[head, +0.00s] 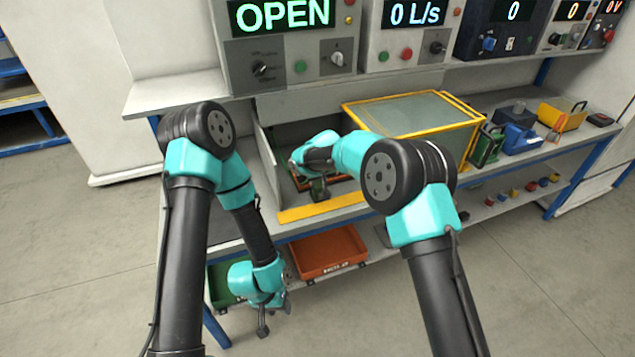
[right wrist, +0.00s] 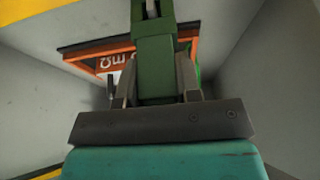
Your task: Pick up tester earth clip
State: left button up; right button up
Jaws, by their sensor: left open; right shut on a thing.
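My right gripper (right wrist: 157,82) is shut on a dark green part (right wrist: 157,50), which I take to be the tester earth clip. The part stands between the two fingers in the right wrist view, with a grey metal piece at its far end. In the head view my right gripper (head: 318,192) is inside the grey-walled bay on the bench, above an orange-edged tray (right wrist: 99,51). The held part is hard to make out there. My left gripper (head: 274,318) is open and empty, hanging low in front of the bench near the lower shelf.
A yellow-framed clear cover (head: 425,113) is right of the bay, and a yellow strip (head: 300,212) edges its front. An orange bin (head: 328,253) and a green bin (head: 221,284) sit on the lower shelf. Instrument panels (head: 290,70) line the back.

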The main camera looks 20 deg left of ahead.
jog(key=shift+r, duration=0.15)
jog(key=shift+r, duration=1.4)
jog(key=shift+s+r, duration=0.15)
jog(key=shift+r, duration=0.15)
jog(key=s+d, duration=0.2)
jog(key=s, duration=0.5)
jog(key=s+d+r, duration=0.1)
jog(key=s+d, duration=0.1)
jog(key=s, duration=0.6)
jog(key=shift+d+r, duration=0.15)
jog(key=shift+d, duration=0.1)
jog(key=shift+r, duration=0.1)
jog(key=shift+r, duration=0.65)
